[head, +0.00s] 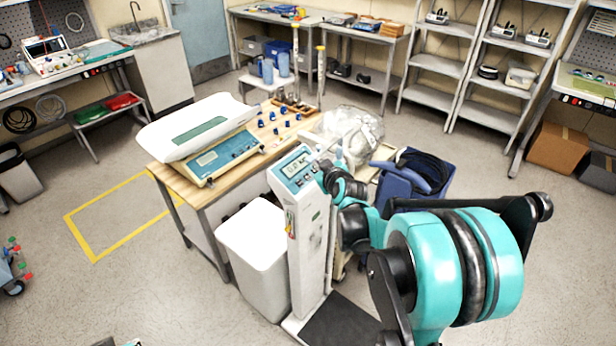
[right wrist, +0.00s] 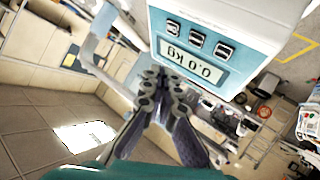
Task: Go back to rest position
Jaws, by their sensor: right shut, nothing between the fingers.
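My right arm reaches in from the lower right of the head view. Its right gripper (head: 328,170) is beside the head of a white column scale (head: 305,225). In the right wrist view the right gripper (right wrist: 165,85) has its dark fingers together, with nothing between them. The scale's blue panel (right wrist: 195,50) is just above the fingertips there, upside down, with three buttons and a display that seems to read 0.0 kg. Whether the fingers touch the panel cannot be told. My left gripper is not in view.
A wooden-topped table (head: 185,180) with a baby scale (head: 210,150) stands behind the column scale. A white bin (head: 252,240) is left of the column, and a blue cart (head: 415,180) stands behind my arm. Open floor (head: 140,290) lies at the left.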

